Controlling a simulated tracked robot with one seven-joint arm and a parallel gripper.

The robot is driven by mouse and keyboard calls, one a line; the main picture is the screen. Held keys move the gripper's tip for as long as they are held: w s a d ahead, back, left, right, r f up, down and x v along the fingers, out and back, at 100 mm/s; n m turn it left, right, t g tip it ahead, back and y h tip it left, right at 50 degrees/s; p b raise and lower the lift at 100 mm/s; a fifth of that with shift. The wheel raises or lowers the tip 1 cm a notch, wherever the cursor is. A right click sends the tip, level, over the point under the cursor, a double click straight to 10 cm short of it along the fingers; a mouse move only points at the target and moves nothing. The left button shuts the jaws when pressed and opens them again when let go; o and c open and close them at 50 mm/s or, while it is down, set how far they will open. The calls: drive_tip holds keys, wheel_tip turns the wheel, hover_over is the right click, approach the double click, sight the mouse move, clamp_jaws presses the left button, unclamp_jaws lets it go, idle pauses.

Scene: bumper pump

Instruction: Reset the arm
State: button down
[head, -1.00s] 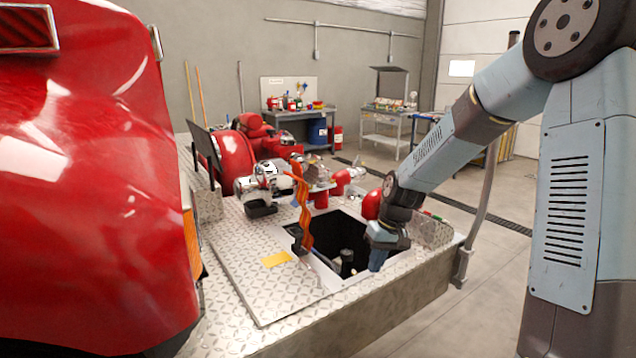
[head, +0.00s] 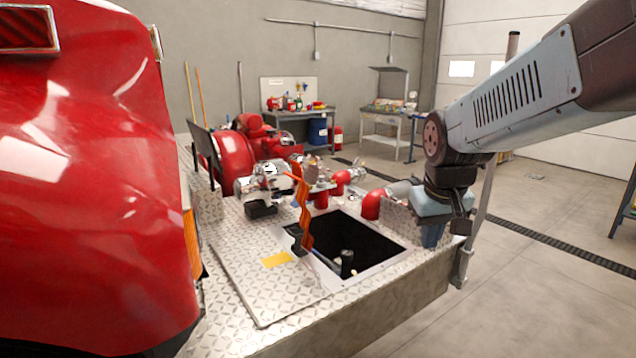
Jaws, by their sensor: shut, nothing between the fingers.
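My gripper (head: 432,236) hangs at the end of my blue-grey arm, pointing down at the right edge of the diamond-plate deck. It sits to the right of the open dark hatch (head: 362,246) and holds nothing. Its fingers are small and look closed together. My arm comes in from the upper right of the head view.
Red pipes and a silver pump fitting (head: 265,185) stand behind the hatch. An orange lever (head: 303,215) rises at its left side. The red truck body (head: 90,180) fills the left. A grey post (head: 478,225) stands beside the deck's right corner.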

drive_tip(key=s+d+r+m+t, duration=0.1)
drive_tip(key=s+r, duration=0.3)
drive_tip(key=s, duration=0.6)
drive_tip(key=shift+s+d+t+y, duration=0.25)
drive_tip(key=shift+d+t, duration=0.25)
drive_tip(key=shift+d, duration=0.3)
